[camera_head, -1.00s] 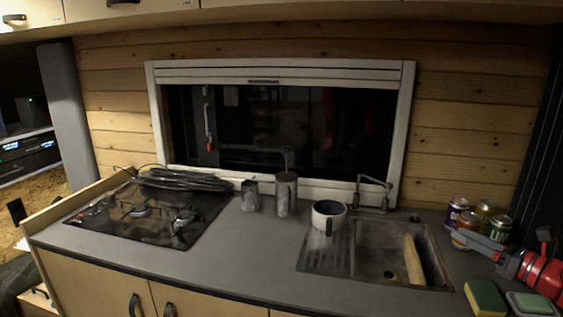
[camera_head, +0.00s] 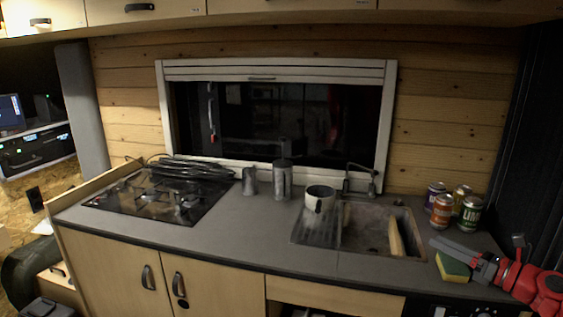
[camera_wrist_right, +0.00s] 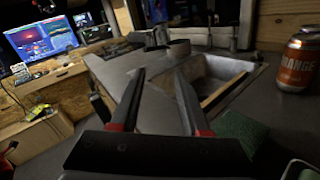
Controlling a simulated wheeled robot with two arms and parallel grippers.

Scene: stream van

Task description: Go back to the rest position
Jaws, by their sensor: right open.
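My right gripper (camera_head: 462,250) is at the right end of the counter (camera_head: 215,227) in the head view, its red arm coming in from the right edge. In the right wrist view its two long dark fingers (camera_wrist_right: 160,102) stand apart with nothing between them. They point over the counter towards the sink (camera_wrist_right: 214,72). In the head view the gripper is beside the green and yellow sponge (camera_head: 453,267) and in front of several cans. My left gripper is not in view.
An orange can (camera_head: 441,212) and others stand behind the gripper; it also shows in the right wrist view (camera_wrist_right: 298,60). A mug (camera_head: 319,199) stands by the sink. A grey canister (camera_head: 282,180) and stove (camera_head: 160,195) are further left. The counter's front middle is clear.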

